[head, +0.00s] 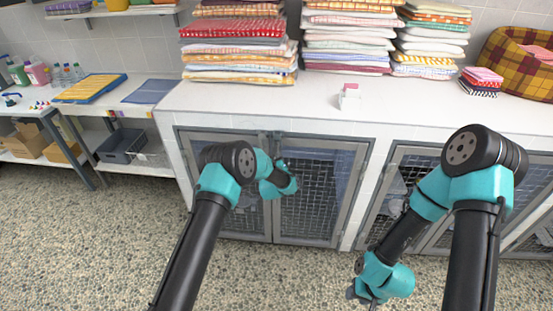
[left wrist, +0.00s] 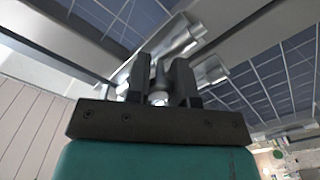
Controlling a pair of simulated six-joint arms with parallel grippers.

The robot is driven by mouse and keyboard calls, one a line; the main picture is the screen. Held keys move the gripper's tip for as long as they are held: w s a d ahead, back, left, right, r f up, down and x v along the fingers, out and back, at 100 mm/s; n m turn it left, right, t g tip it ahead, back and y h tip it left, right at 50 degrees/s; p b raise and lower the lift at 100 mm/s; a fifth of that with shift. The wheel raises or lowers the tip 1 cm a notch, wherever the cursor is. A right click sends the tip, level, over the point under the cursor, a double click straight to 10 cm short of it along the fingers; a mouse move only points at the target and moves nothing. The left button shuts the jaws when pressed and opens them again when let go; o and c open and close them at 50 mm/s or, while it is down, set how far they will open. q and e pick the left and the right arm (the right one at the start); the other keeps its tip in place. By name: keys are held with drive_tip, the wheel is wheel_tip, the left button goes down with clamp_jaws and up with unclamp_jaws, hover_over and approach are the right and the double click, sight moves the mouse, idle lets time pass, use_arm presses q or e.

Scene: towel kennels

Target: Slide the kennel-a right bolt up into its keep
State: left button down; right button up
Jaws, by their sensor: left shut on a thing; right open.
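Kennel-a is the left kennel, with two mesh doors in grey frames. Its right door (head: 318,190) and left door (head: 240,222) look closed, meeting at the middle. In the left wrist view, metal bolt parts (left wrist: 172,45) lie just beyond my left gripper (left wrist: 172,78). Its two dark fingers are shut on a small knob (left wrist: 160,97), apparently of the right bolt. How far the bolt reaches into its keep cannot be told. In the head view my left wrist hides most of that contact. My right gripper (head: 352,293) hangs low above the floor, open and empty.
Another kennel (head: 388,190) stands right of kennel-a, partly behind my right arm. The white counter (head: 420,110) above holds towel stacks (head: 235,45), a small pink-and-white item (head: 349,95) and a plaid pet bed (head: 520,60). The pebbled floor (head: 110,240) in front is clear.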

sight(277, 148)
use_arm(q)
drive_tip(key=shift+w+a+r, duration=0.1)
drive_tip(key=shift+r, duration=0.95)
drive_tip(key=shift+w+r, duration=0.1)
drive_tip(key=shift+r, duration=0.95)
drive_tip(key=c, duration=1)
unclamp_jaws()
drive_tip(key=shift+r, duration=0.1)
drive_tip(key=shift+f, duration=0.25)
drive_tip(key=shift+s, duration=0.15)
drive_tip(key=shift+s+f, duration=0.1)
drive_tip(key=shift+s, duration=0.4)
drive_tip(key=s, duration=1.6)
